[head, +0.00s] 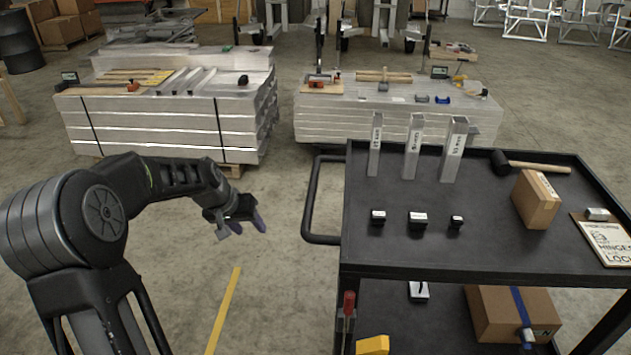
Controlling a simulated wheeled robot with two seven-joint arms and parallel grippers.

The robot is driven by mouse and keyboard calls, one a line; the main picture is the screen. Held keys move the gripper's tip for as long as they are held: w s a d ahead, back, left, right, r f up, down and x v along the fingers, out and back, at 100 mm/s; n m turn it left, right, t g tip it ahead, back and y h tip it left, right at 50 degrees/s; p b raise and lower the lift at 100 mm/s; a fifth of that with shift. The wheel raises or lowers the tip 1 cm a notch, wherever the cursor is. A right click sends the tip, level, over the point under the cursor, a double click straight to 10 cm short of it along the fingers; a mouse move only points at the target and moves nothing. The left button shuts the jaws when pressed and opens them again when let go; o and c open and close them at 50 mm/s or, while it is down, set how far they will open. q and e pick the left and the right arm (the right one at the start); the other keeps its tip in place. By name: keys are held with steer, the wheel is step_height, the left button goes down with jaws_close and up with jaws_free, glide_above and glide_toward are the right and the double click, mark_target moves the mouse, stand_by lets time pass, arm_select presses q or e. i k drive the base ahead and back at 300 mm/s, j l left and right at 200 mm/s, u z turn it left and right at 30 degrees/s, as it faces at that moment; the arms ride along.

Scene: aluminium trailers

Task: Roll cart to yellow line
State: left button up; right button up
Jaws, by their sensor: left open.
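The black two-shelf cart (400,255) stands at the right of the head view. Its black push handle (310,205) sticks out from its left side. The yellow line (223,310) runs along the concrete floor left of the cart, with a gap of bare floor between them. My left gripper (246,226) is open and empty, above the floor, left of the handle and apart from it. My right gripper is not in view. The cart's wheels are out of the picture.
The cart's top carries upright metal tubes (412,147), a mallet (535,166), a small carton (536,199) and small black blocks (417,221). A larger box (515,315) sits below. Stacks of aluminium (165,125) stand behind. Floor between left stack and cart is clear.

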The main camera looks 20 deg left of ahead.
mark_target(488, 279)
steer(key=i+l, duration=0.15)
steer(key=i, duration=0.7)
